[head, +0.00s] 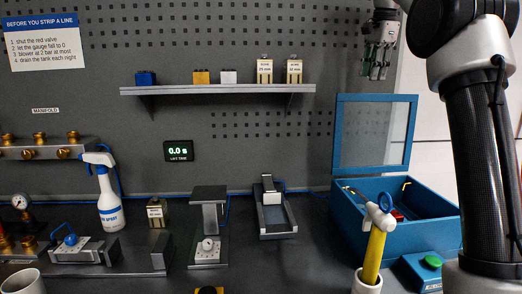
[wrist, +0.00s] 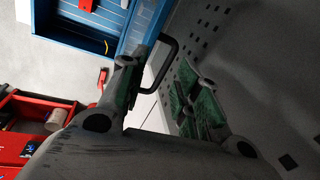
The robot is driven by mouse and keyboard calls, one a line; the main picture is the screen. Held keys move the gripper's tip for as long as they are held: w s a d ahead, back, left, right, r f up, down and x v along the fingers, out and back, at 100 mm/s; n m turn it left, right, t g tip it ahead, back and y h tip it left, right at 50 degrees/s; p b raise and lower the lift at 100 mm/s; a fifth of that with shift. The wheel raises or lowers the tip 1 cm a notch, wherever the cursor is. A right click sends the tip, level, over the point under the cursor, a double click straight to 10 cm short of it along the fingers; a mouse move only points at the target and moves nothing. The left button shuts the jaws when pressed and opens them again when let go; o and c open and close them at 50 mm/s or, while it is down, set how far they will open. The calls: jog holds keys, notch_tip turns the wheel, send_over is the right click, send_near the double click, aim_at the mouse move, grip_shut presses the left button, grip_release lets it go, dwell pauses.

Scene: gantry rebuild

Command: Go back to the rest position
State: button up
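My gripper (head: 378,70) hangs at the upper right of the head view, fingers pointing down. It is high above the bench, right of the shelf and over the raised lid of the blue box. In the wrist view, the green-padded fingers of my gripper (wrist: 160,85) stand apart with a clear gap. Nothing is held between them. The task names no object.
The open blue box (head: 395,240) has its framed lid (head: 375,135) raised below my gripper. A yellow-handled hammer (head: 376,245) stands in a white cup. The shelf (head: 215,90) holds small blocks. A spray bottle (head: 110,205) and fixtures occupy the bench.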

jog(key=s+a+f+n+t, duration=0.1)
jog(key=s+f+n, duration=0.5)
jog(key=s, duration=0.7)
jog(key=s+a+f+n, duration=0.1)
jog(key=s+f+n, duration=0.5)
jog(key=s, duration=0.8)
jog(key=s+f+n+t, duration=0.1)
jog(key=s+f+n, duration=0.2)
jog(key=s+f, duration=0.7)
notch_tip(320, 180, down, 3)
jog(key=shift+a+n, duration=0.35)
jog(key=shift+n, duration=0.05)
